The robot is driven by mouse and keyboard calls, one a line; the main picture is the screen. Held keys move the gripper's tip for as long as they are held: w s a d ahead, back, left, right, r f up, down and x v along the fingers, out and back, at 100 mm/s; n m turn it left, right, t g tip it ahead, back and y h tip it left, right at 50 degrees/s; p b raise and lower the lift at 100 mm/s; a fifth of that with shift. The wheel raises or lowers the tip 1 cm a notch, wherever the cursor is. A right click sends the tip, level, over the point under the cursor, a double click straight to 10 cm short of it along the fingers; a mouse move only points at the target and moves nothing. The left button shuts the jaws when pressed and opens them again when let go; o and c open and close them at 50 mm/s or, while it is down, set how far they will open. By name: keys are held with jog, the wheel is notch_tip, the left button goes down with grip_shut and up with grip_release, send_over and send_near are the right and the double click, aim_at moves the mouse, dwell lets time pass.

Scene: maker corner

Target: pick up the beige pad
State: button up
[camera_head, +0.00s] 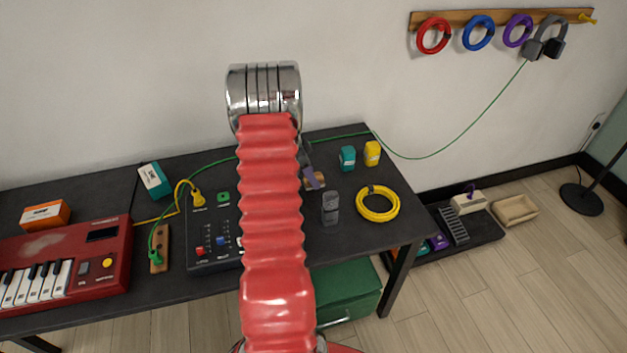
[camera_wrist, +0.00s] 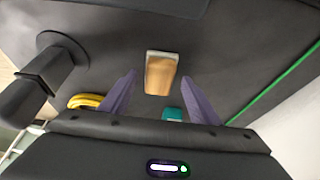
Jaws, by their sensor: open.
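The beige pad (camera_wrist: 160,74) is a small block with a tan-orange face and a paler end. It lies on the dark table (camera_wrist: 215,60), in the upper middle of the wrist view. My gripper (camera_wrist: 159,77) has two purple fingers, open and apart, one on each side of the pad in that view with gaps between. I cannot tell how far above the pad the tips are. In the head view the pad (camera_head: 320,180) shows just right of my red arm, partly covered by a purple finger; most of my gripper is hidden there.
A dark grey upright object (camera_head: 330,208) stands close in front of the pad. A coiled yellow cable (camera_head: 378,204), a teal block (camera_head: 348,158) and a yellow block (camera_head: 372,153) are to the right. A green cable (camera_wrist: 276,84) runs behind. A control box (camera_head: 214,230) stands left.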

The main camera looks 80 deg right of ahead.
dwell(0.5)
jog(key=c, duration=1.2)
jog(key=shift+o, duration=0.2)
jog(key=shift+r, duration=0.1)
notch_tip(320, 180, up, 10)
